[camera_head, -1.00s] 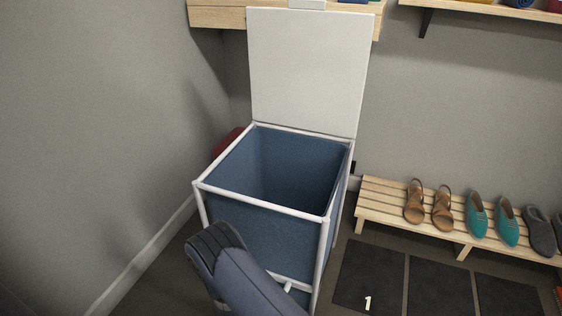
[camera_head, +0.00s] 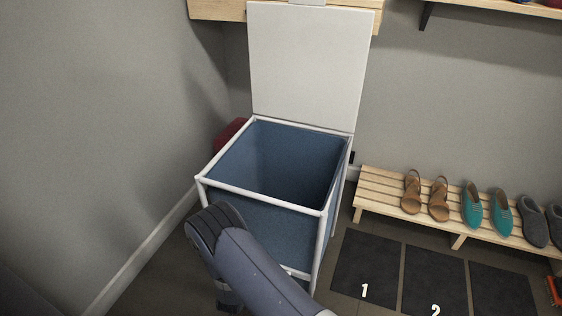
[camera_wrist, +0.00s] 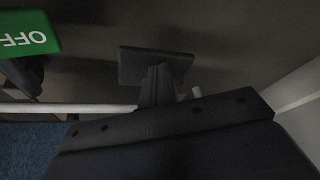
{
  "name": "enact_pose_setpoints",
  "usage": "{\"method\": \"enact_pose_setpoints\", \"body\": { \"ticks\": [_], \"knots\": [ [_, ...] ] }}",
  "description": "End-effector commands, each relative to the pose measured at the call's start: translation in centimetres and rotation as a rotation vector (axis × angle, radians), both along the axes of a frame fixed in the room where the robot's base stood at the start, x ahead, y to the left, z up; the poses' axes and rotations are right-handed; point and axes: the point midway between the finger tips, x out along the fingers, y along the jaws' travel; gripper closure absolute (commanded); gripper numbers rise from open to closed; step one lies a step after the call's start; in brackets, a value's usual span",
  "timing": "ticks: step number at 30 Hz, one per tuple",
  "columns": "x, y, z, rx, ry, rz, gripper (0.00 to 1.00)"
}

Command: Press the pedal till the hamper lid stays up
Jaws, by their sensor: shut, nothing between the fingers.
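The hamper (camera_head: 265,196) has a white tube frame and a blue fabric liner, and its top is open. Its white lid (camera_head: 305,65) stands up at the back, against the wall side. My arm crosses the hamper's front lower part in the head view and hides the area at its foot. In the wrist view my gripper (camera_wrist: 158,80) is shut and empty. A dark flat plate (camera_wrist: 133,66), which looks like the pedal, lies at or just beyond the fingertips. I cannot tell whether they touch it or whether it is pressed down.
A green block marked OFF (camera_wrist: 20,38) is at the upper left in the wrist view. A slatted shoe bench (camera_head: 380,190) with several shoes stands at the right, with numbered dark mats (camera_head: 368,265) before it. A grey wall (camera_head: 90,120) closes the left side.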

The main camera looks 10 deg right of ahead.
Motion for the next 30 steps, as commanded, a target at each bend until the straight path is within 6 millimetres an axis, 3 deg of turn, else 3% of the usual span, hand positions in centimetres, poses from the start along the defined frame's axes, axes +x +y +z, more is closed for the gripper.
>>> {"method": "enact_pose_setpoints", "body": {
  "ticks": [3, 15, 30],
  "knots": [
    [0.0, 0.0, 1.7, 0.000, 0.000, 0.000, 1.00],
    [0.0, 0.0, 5.4, 0.000, 0.001, 0.000, 1.00],
    [0.0, 0.0, 5.2, 0.000, 0.002, -0.001, 1.00]
  ]
}}
